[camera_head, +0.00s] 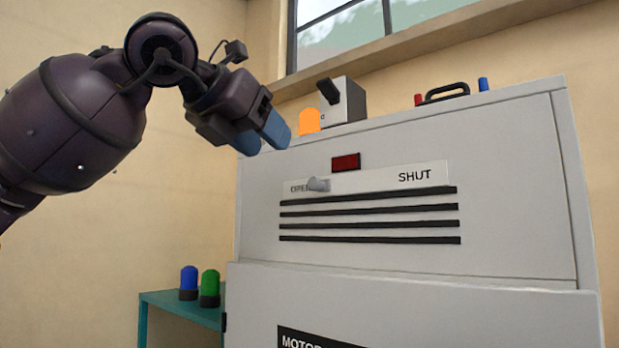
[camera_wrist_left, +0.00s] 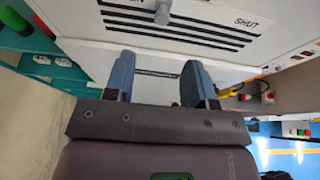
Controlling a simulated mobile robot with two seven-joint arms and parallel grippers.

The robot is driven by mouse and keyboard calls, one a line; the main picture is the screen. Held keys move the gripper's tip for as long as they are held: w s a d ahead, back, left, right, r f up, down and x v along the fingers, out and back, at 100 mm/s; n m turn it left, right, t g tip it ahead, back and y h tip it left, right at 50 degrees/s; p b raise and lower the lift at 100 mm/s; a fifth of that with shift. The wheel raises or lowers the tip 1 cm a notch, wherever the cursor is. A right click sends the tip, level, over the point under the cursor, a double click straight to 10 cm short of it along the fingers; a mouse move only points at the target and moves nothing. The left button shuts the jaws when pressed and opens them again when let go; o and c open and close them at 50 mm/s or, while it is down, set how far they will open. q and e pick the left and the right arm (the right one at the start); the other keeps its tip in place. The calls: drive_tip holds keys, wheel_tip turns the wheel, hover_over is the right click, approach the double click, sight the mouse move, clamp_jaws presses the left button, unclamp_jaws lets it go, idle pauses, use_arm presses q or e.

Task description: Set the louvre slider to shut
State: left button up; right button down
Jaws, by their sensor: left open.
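The louvre slider (camera_head: 318,184) is a grey knob on a pale label strip (camera_head: 375,178). It sits at the left end by the partly covered OPEN word, well left of the word SHUT. Dark louvre slots (camera_head: 368,213) run below the strip. My left gripper (camera_head: 265,138) has blue fingers and is up and left of the knob, apart from it and empty. In the left wrist view the open fingers (camera_wrist_left: 155,80) show apart, with the slider knob (camera_wrist_left: 162,12) at the top edge beyond them. My right gripper is in neither view.
The grey cabinet (camera_head: 520,190) carries a red display (camera_head: 346,161) above the strip. On its top are an orange lamp (camera_head: 309,121), a switch box (camera_head: 343,102) and a black handle (camera_head: 446,92). A teal table (camera_head: 180,302) with blue and green lamps stands lower left.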

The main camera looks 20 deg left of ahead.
sight(312, 181)
use_arm(q)
drive_tip(key=p+x, duration=0.1)
drive_tip(key=x, duration=0.8)
drive_tip(key=shift+w+d+f, duration=0.1)
drive_tip(key=shift+w+d, duration=0.15)
drive_tip(key=shift+d, duration=0.05)
drive_tip(key=shift+w+d+f, duration=0.15)
drive_tip(key=shift+w+f, duration=0.15)
drive_tip(key=shift+w, duration=0.3)
clamp_jaws()
